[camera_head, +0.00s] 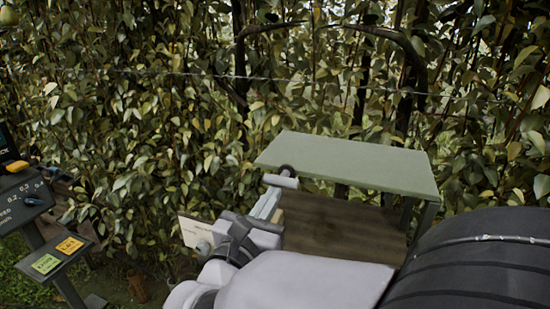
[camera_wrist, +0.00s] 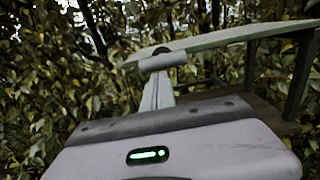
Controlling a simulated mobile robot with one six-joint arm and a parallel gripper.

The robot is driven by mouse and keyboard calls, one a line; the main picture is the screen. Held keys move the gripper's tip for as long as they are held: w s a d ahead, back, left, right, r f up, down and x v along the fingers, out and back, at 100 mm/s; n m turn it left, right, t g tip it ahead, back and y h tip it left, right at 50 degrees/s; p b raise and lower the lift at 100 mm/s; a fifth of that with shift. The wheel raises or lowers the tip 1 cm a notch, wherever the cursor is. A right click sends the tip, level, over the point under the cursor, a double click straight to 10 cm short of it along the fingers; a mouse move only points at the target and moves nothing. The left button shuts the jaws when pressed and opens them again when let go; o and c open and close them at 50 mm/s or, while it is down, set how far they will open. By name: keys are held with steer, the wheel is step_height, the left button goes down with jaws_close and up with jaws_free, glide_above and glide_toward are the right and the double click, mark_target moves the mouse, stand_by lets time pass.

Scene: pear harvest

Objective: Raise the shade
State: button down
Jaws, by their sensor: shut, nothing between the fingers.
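The shade (camera_head: 350,160) is a flat grey-green panel on posts above a brown wooden surface. It lies roughly level in the head view, and its edge also shows in the wrist view (camera_wrist: 235,37). My gripper (camera_head: 281,181) is shut and empty, with its fingertips at the shade's near left edge. In the wrist view my gripper (camera_wrist: 162,61) points up to the shade's underside edge. A small dark round piece (camera_head: 287,170) shows just beyond the fingertips. I cannot tell whether the fingertips touch the shade.
The brown wooden surface (camera_head: 330,227) lies under the shade, partly hidden by my arm. A pale card (camera_head: 190,232) is left of my wrist. Dense foliage fills the back.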

steer(key=s+d+r+m+p, duration=0.1)
steer(key=d+r+m+p, duration=0.2)
steer(key=r, duration=0.7)
steer(key=s+d+r+m+p, duration=0.1)
steer(key=d+r+m+p, duration=0.15)
steer(key=r+m, duration=0.6)
steer(key=s+d+r+m, duration=0.3)
steer(key=d+r, duration=0.4)
steer(key=d, duration=0.2)
steer(key=s+d+r+m, duration=0.3)
steer(key=d+r, duration=0.3)
steer(key=d, duration=0.4)
steer(key=shift+s+r+g+h+b, duration=0.3)
steer(key=shift+s+r+g+b, duration=0.05)
steer(key=shift+s+g+b, duration=0.1)
steer(key=shift+m, duration=0.25)
steer(key=shift+a, duration=0.1)
